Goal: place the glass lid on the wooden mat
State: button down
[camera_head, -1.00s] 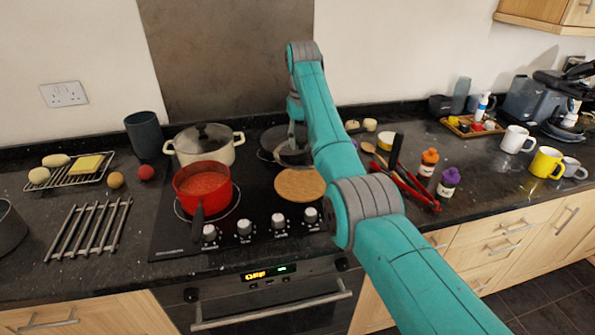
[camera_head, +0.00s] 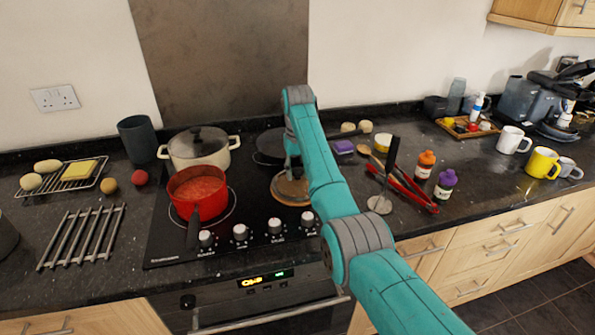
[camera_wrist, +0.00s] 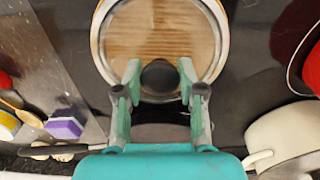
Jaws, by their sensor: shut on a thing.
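The round glass lid has a dark knob (camera_wrist: 160,77), held between the two fingers of my gripper (camera_wrist: 159,70). The gripper is shut on it. In the wrist view the wood grain of the round wooden mat (camera_wrist: 165,25) shows through the clear glass, almost centred under the lid. In the head view my gripper (camera_head: 291,172) is over the mat (camera_head: 291,197), at the front right of the black hob. My arm hides part of the lid and mat there. I cannot tell whether the lid touches the mat.
A dark pan (camera_head: 269,147) stands behind the mat. A red saucepan (camera_head: 199,187) and a lidded cream pot (camera_head: 198,150) are on the left. A purple sponge (camera_head: 343,146), a spatula (camera_head: 379,204) and red tongs (camera_head: 415,191) lie on the right. Hob knobs line the front.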

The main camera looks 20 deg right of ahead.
aim_at(298, 170)
jog(key=shift+f, duration=0.1)
jog(key=c, duration=0.7)
grip_release()
notch_tip(298, 170, up, 12)
